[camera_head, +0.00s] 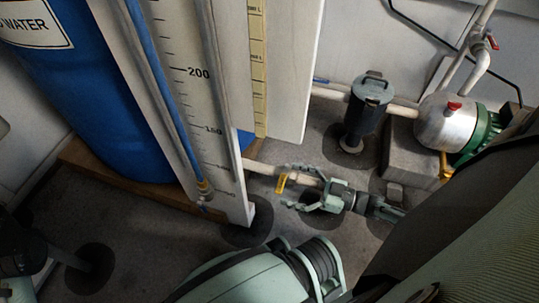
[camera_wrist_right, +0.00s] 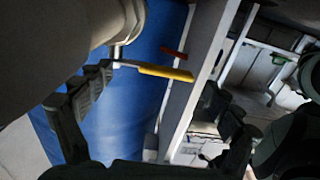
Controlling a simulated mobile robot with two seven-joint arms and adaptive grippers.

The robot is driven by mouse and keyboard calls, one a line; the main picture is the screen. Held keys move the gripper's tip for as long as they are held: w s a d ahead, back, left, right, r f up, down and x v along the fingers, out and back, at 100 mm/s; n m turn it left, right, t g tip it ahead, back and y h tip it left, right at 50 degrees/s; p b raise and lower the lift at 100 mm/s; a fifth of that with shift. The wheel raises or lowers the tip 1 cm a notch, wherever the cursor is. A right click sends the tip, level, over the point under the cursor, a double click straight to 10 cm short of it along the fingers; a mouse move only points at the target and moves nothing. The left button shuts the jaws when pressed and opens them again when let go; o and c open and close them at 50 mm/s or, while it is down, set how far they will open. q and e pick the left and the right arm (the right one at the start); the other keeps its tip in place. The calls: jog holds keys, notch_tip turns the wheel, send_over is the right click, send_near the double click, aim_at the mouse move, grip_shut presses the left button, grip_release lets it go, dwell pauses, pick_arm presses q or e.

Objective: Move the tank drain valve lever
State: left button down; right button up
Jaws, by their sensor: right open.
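The tank drain valve lever (camera_head: 281,183) is a small yellow handle on the pale pipe (camera_head: 257,168) low beside the blue tank (camera_head: 105,110). In the right wrist view the yellow lever (camera_wrist_right: 165,72) reaches across the space between my fingers. My right gripper (camera_head: 287,187) is open, with one finger on each side of the lever and pipe. It also shows in the right wrist view (camera_wrist_right: 157,80), its dark fingers spread apart. I cannot tell whether a finger touches the lever. My left gripper is not identifiable in these views.
A white level-gauge board (camera_head: 205,100) stands just left of the lever. A dark filter housing (camera_head: 368,105) and a steel pump (camera_head: 445,122) are to the right. Bare floor (camera_head: 335,230) lies in front of the pipe.

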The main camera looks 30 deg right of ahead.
jog(key=x, duration=0.6)
jog(key=shift+w+a+b, duration=0.2)
jog(key=shift+a+b, duration=0.05)
jog(key=shift+b, duration=0.05)
jog(key=c, duration=1.9)
